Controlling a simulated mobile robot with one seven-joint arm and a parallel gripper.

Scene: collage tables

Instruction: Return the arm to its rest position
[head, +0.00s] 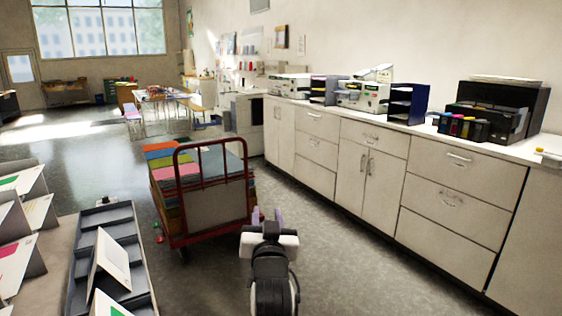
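My gripper (267,216) is in the lower middle of the head view, at the end of my arm, pointing away from the camera.
A red cart (213,144) loaded with coloured sheets stands ahead. A table with a grey tray (132,236) and standing cards is at left. A long cabinet row (368,170) with printers (500,105) lines the right. Floor (340,275) is clear between my arm and the cabinets.

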